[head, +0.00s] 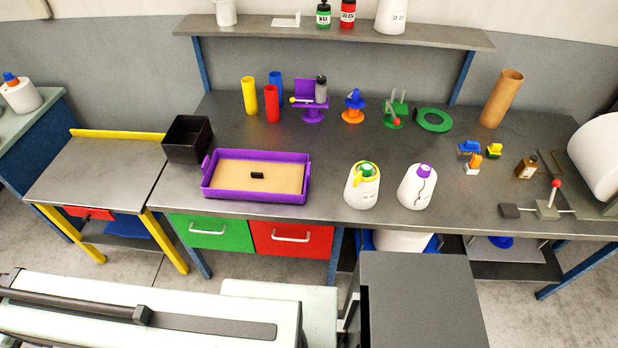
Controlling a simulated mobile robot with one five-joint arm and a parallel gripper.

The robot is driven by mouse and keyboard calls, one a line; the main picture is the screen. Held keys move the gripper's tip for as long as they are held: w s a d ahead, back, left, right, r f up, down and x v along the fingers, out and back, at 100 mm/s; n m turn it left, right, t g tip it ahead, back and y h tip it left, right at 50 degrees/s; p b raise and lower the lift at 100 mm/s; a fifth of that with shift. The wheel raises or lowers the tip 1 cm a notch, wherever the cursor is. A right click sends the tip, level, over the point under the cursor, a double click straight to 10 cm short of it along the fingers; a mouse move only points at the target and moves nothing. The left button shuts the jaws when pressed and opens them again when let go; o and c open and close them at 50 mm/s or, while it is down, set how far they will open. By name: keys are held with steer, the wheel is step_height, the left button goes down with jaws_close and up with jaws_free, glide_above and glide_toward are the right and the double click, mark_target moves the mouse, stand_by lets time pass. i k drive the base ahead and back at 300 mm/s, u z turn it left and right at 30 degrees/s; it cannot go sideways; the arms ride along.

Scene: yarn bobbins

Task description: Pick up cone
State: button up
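Two white yarn cones stand upright near the front edge of the long grey table. The left cone (361,190) has a green top with a yellow ring around it and a small label. The right cone (414,190) has a purple top and a dark strand down its side. Another white cone (22,97) with a blue and orange top is on a surface at the far left. A labelled white cone (391,17) stands on the shelf, its top cut off. My gripper is not in view.
Left of the cones is a purple tray (256,196) with a small black item inside. A black bin (187,139) stands behind it. Small parts (470,148) and a metal rod fixture (546,210) are to the right. A grey cabinet (423,300) stands in front.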

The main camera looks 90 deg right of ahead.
mark_target(364, 196)
steer(key=u, duration=0.4)
steer(key=k, duration=1.85)
steer(key=u, duration=0.1)
